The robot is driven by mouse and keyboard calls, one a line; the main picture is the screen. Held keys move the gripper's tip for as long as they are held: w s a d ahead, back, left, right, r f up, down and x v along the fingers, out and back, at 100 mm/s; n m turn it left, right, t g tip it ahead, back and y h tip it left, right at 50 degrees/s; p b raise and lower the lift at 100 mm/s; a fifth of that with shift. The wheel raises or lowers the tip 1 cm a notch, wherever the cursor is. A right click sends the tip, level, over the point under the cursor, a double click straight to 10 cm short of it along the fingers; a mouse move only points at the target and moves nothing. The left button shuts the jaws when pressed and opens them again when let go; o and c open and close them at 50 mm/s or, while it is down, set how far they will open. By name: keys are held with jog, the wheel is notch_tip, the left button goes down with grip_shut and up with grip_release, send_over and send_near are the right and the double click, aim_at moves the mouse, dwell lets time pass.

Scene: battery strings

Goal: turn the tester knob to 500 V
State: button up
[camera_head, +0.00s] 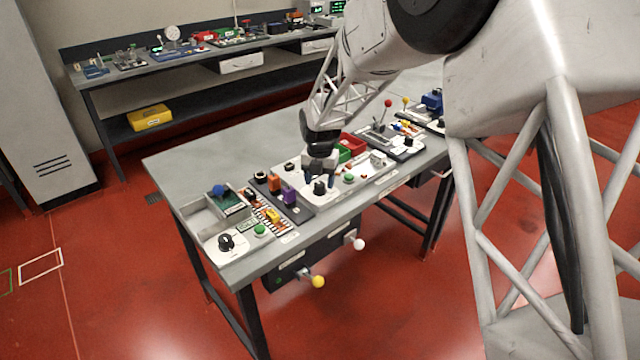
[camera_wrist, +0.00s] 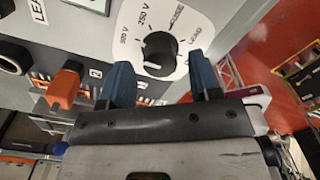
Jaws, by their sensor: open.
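The tester knob (camera_wrist: 160,53) is black and round, on a white dial plate (camera_wrist: 185,22) printed with 500 V, 250 V and other labels. A white mark shows at its lower left in the wrist view; I cannot tell which label it points to. In the head view the knob (camera_head: 320,187) stands on the white panel at the table's front. My gripper (camera_head: 320,180) is above it, pointing down. In the wrist view my gripper (camera_wrist: 162,75) is open, with one blue finger to each side of the knob and gaps between. The knob's lower edge is near the gripper body.
An orange switch (camera_wrist: 65,88) sits close to the left finger. In the head view orange (camera_head: 275,183) and purple (camera_head: 290,196) parts stand left of the gripper. Red and green bins (camera_head: 352,142) are behind it. Another black knob (camera_head: 226,241) is at the front left.

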aim_at(322, 185)
jog(key=shift+r, duration=1.05)
jog(key=shift+s+d+r+m, duration=0.25)
jog(key=shift+d+r+m, duration=0.1)
jog(key=shift+r, duration=0.1)
jog(key=s+d+r+m+t, duration=0.1)
jog(key=s+d+r+m, duration=0.65)
jog(key=s, duration=0.25)
jog(key=s+d+r+m, duration=0.7)
jog(key=s+d+m, duration=0.1)
jog(key=s+m, duration=0.1)
jog(key=s+d+m, duration=0.4)
jog(key=s+m, duration=0.4)
jog(key=s, duration=0.4)
jog(key=s+d+m+t, duration=0.1)
jog(key=s+d+m, duration=0.3)
jog(key=s+m, duration=0.4)
jog(key=s+r, duration=0.1)
jog(key=s, duration=0.3)
jog(key=shift+m+t, duration=0.3)
jog(key=shift+m, duration=0.1)
